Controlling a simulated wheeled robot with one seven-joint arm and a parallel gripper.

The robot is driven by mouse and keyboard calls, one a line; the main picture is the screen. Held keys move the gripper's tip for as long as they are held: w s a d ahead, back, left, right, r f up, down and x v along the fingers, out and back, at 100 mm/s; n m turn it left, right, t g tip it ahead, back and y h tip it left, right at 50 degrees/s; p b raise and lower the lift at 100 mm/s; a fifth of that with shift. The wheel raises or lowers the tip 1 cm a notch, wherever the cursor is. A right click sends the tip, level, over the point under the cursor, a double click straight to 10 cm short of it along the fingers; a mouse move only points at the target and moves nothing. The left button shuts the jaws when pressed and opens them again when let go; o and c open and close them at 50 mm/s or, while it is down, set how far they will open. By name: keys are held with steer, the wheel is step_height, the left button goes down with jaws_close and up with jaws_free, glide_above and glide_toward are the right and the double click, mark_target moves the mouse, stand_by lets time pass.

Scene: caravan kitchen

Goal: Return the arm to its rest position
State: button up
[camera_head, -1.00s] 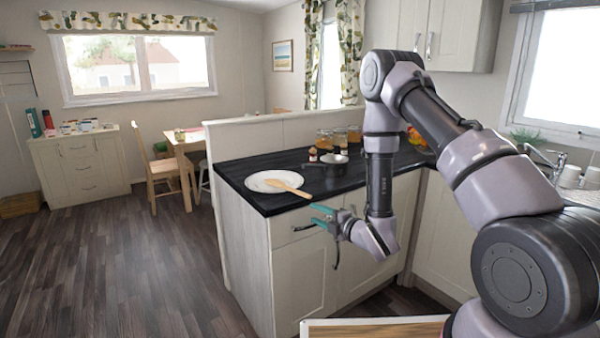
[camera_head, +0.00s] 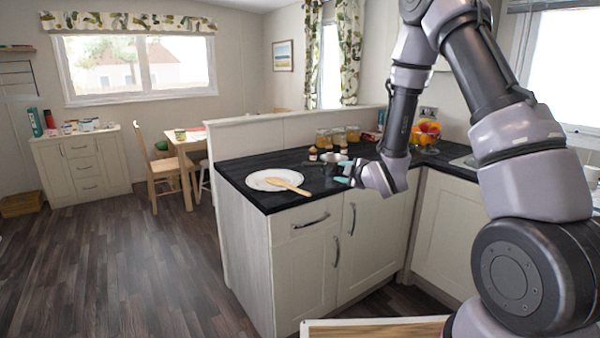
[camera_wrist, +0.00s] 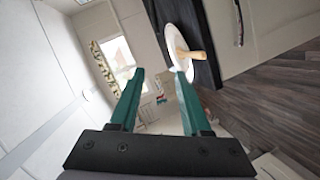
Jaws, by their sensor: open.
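My gripper (camera_head: 345,176) is in front of the dark worktop's edge, to the right of the plate in the head view. In the wrist view my gripper (camera_wrist: 160,75) shows two green fingers spread apart with nothing between them. My arm is bent up and over from the right side of the head view. Its upper part hides part of the wall cupboard.
A white plate (camera_head: 262,185) with a wooden spatula (camera_head: 290,187) lies on the dark worktop (camera_head: 235,170). A small pot (camera_head: 334,160), jars (camera_head: 338,137) and a fruit bowl (camera_head: 425,133) stand behind. Open floor (camera_head: 130,270) lies at left.

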steer(key=s+d+r+m+g+h, duration=0.1)
steer(key=s+d+r+m+h, duration=0.1)
steer(key=s+d+r+m, duration=0.3)
steer(key=d+r+m+g+h, duration=0.1)
steer(key=d+r+m, duration=0.15)
steer(key=r, duration=0.35)
steer(key=s+d+r+m+h, duration=0.2)
steer(key=s+d+r+m, duration=0.15)
steer(key=r, duration=0.25)
steer(key=s+r+m+g, duration=0.1)
steer(key=s+r+m, duration=0.1)
steer(key=s, duration=0.6)
steer(key=s+r+m+g+y, duration=0.1)
steer(key=s+r+m+g, duration=0.1)
steer(key=s+m, duration=0.3)
steer(key=s+r+m+g, duration=0.1)
steer(key=s+r+m, duration=0.2)
steer(key=s, duration=0.8)
steer(key=shift+s+d+m+g, duration=0.3)
steer(key=shift+s, duration=0.05)
